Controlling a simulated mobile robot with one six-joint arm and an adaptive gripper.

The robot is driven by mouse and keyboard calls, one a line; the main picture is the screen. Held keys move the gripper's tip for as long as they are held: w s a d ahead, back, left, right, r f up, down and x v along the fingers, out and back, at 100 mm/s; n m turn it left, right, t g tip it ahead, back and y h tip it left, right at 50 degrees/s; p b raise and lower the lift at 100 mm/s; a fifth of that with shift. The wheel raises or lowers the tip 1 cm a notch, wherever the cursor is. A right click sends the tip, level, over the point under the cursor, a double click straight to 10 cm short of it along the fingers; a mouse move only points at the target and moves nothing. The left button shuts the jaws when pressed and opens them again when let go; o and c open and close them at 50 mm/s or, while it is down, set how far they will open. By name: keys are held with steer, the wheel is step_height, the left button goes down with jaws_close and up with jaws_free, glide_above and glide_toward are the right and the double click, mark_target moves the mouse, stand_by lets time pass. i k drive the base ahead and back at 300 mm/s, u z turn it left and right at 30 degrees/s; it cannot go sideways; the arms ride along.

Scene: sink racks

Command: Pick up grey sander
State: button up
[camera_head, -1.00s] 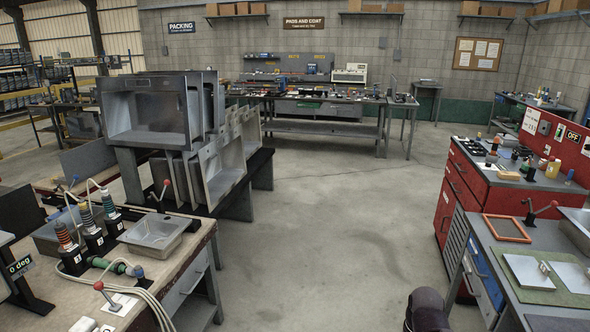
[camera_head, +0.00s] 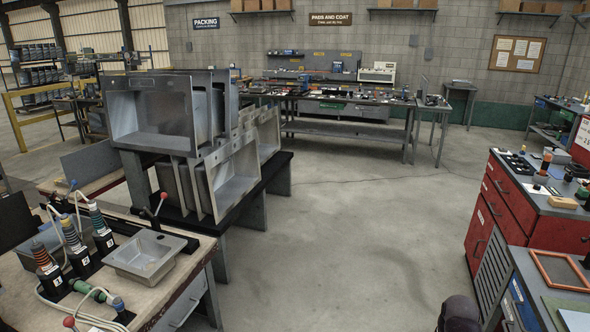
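Several upright tools with coloured bands and cables stand in black numbered holders on the left bench (camera_head: 160,305). The front one (camera_head: 42,257) has orange-red bands, the middle one (camera_head: 70,235) looks greyish, and the rear one (camera_head: 97,217) looks teal and orange. A green tool (camera_head: 92,292) lies in front of them. They are small here, and I cannot tell for sure which is the grey sander. My gripper's fingers are not in view; a dark rounded part, probably of my arm, shows at the bottom right edge.
A metal basin (camera_head: 145,252) sits on the left bench. Stacked steel sinks (camera_head: 160,115) stand on a dark rack behind it. A red cabinet (camera_head: 525,205) and a grey bench with an orange frame (camera_head: 562,270) stand at right. The concrete floor (camera_head: 340,235) between is clear.

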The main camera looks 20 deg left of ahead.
mark_target(76, 249)
steer(key=u, duration=0.15)
steer(key=i, duration=1.55)
steer(key=u, duration=0.65)
steer(key=i, duration=0.65)
steer(key=u, duration=0.85)
steer(key=i, duration=0.5)
steer(key=u, duration=0.6)
steer(key=i, duration=0.55)
steer(key=u, duration=0.3)
